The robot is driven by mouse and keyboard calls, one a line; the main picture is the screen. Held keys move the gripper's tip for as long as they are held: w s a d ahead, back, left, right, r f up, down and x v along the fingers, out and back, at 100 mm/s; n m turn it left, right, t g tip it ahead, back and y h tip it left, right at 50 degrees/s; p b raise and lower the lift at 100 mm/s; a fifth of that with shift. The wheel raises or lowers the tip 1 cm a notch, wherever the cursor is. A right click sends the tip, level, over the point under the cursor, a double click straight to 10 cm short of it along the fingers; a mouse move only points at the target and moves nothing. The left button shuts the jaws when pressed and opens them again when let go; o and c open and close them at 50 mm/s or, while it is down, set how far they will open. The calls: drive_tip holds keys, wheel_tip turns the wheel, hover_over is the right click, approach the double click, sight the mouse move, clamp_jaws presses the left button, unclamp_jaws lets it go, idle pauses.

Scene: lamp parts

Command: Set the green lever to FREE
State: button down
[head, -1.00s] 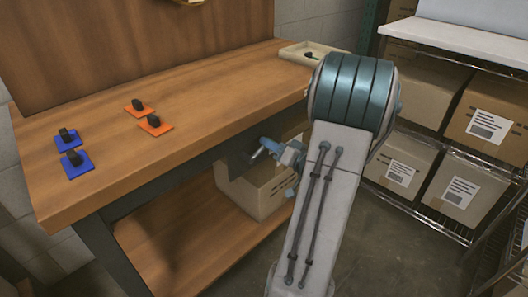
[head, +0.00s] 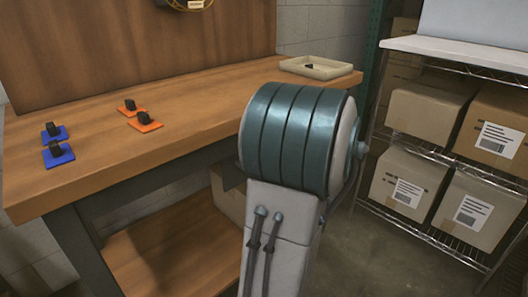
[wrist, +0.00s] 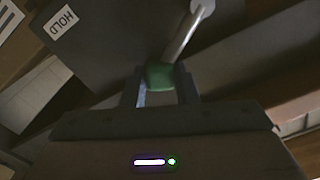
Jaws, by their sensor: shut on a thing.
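In the wrist view, the green lever's knob (wrist: 160,77) sits between the fingers of my gripper (wrist: 158,88), which is shut on it. The lever's pale metal rod (wrist: 188,32) runs from the knob up and to the right to a pale pivot end. A dark plate (wrist: 105,45) lies behind it and carries a white HOLD label (wrist: 64,21) at upper left. No FREE label shows. In the head view, my arm hides the lever and my gripper.
The wooden workbench (head: 90,176) holds blue pieces (head: 58,155), orange pieces (head: 145,121) and a pale tray (head: 316,67). Below it is a wooden shelf (head: 170,255). A wire rack with cardboard boxes (head: 407,183) stands to the right of my arm.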

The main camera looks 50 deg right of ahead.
drive_tip(key=c, duration=1.1)
unclamp_jaws()
drive_tip(key=s, duration=0.4)
drive_tip(key=s+a+p, duration=0.1)
drive_tip(key=s, duration=0.4)
drive_tip(key=s+p, duration=0.1)
drive_tip(key=s, duration=0.4)
drive_tip(key=shift+a, duration=0.15)
drive_tip(key=shift+w, duration=0.1)
